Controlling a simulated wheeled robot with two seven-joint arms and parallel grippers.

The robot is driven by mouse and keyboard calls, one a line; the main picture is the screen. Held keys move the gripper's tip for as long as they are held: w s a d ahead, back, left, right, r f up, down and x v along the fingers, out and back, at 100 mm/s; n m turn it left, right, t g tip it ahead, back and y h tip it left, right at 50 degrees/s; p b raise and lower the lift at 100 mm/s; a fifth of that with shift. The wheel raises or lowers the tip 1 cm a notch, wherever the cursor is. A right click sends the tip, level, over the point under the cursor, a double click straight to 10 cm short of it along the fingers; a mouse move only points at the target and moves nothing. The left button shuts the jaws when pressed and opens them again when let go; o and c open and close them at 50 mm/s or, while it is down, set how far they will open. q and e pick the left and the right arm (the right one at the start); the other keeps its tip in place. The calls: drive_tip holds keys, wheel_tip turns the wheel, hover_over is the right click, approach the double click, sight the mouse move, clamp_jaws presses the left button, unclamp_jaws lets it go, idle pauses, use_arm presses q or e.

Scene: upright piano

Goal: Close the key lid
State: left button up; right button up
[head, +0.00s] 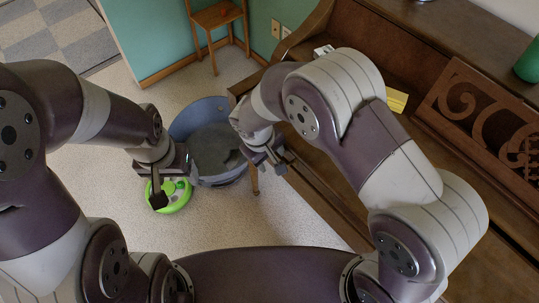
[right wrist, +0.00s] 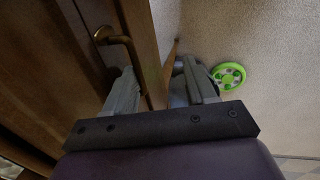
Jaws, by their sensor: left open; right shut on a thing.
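The brown upright piano (head: 445,50) fills the right of the head view. My right arm hides much of its front, so I cannot tell how far the key lid is open. In the right wrist view, a brass handle (right wrist: 113,36) is on dark wood beside a wooden strip (right wrist: 142,45). My right gripper (head: 272,158) is at the piano's front edge. In the wrist view its fingers (right wrist: 158,88) are on either side of the strip, shut on this wooden edge. My left gripper (head: 170,185) is open and empty, away from the piano above the floor.
A blue-grey round tub (head: 182,122) and a bright green ring-shaped object (head: 180,200) are on the floor near my left gripper. A small wooden stool (head: 208,17) stands by the teal wall. A carved music stand (head: 470,95) is on the piano.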

drive_tip(key=p+v, duration=0.2)
drive_tip(key=v, duration=0.9)
drive_tip(key=shift+s+a+r, duration=0.1)
drive_tip(key=shift+a+r, duration=0.1)
drive_tip(key=shift+r, duration=0.2)
drive_tip(key=shift+c, duration=1.1)
drive_tip(key=shift+s+r, duration=0.1)
drive_tip(key=shift+r, duration=0.35)
drive_tip(key=s+d+r+m+y+p, duration=0.1)
drive_tip(key=s+d+r+m+p, duration=0.2)
drive_tip(key=d+r+p, duration=0.3)
drive_tip(key=s+d+r+m+y+p, duration=0.1)
drive_tip(key=s+d+r+m+p, duration=0.3)
drive_tip(key=d, duration=0.8)
wheel_tip(320, 180, up, 2)
drive_tip(key=shift+s+d+r+m+p, duration=0.15)
drive_tip(key=shift+s+d+m+p, duration=0.35)
drive_tip(key=shift+p, duration=0.6)
